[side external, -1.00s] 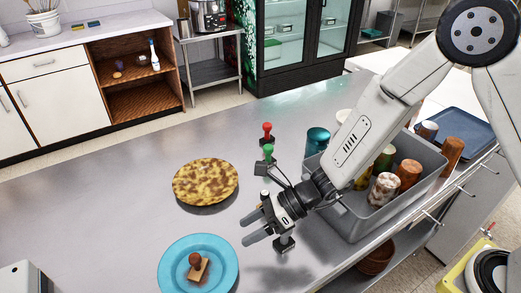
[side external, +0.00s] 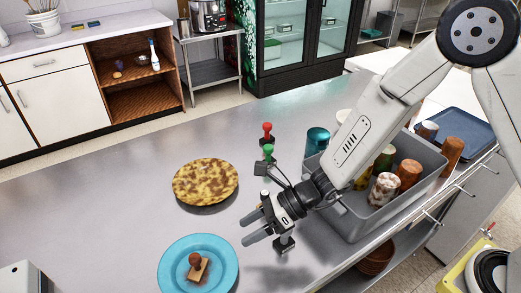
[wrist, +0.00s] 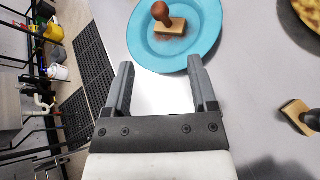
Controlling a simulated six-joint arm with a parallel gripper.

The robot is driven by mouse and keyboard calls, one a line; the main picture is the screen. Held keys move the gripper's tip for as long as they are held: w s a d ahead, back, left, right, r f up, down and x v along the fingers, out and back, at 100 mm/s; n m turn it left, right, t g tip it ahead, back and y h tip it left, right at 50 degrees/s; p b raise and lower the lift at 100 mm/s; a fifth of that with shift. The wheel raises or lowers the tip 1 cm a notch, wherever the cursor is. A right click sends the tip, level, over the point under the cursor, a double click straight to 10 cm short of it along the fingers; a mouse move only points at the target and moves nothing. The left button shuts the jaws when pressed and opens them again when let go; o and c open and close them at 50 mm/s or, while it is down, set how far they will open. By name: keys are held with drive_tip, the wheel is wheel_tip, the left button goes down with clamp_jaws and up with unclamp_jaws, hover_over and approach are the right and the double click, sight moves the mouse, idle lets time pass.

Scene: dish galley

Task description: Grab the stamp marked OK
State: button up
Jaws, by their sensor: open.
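A wooden stamp with a round brown handle (side external: 196,266) stands on a blue plate (side external: 232,275); it also shows in the wrist view (wrist: 169,22), just beyond my fingers. A red-handled stamp (side external: 267,131) and a green-handled stamp (side external: 268,152) stand on the counter behind my gripper. Another stamp with a dark handle and wooden base (wrist: 297,113) shows at the wrist view's right edge. No marking is readable on any stamp. My gripper (side external: 246,229) is open and empty above the counter, its fingertips (wrist: 161,62) pointing toward the plate without reaching the stamp.
A brown-mottled pie or flatbread (side external: 204,181) lies behind the plate. A dark block (side external: 285,244) stands by my gripper, partly hidden. A grey bin (side external: 357,225) with several jars stands at right, a teal cup (side external: 317,140) beside it.

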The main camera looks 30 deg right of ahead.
drive_tip(key=shift+o, duration=0.4)
drive_tip(key=shift+r, duration=0.15)
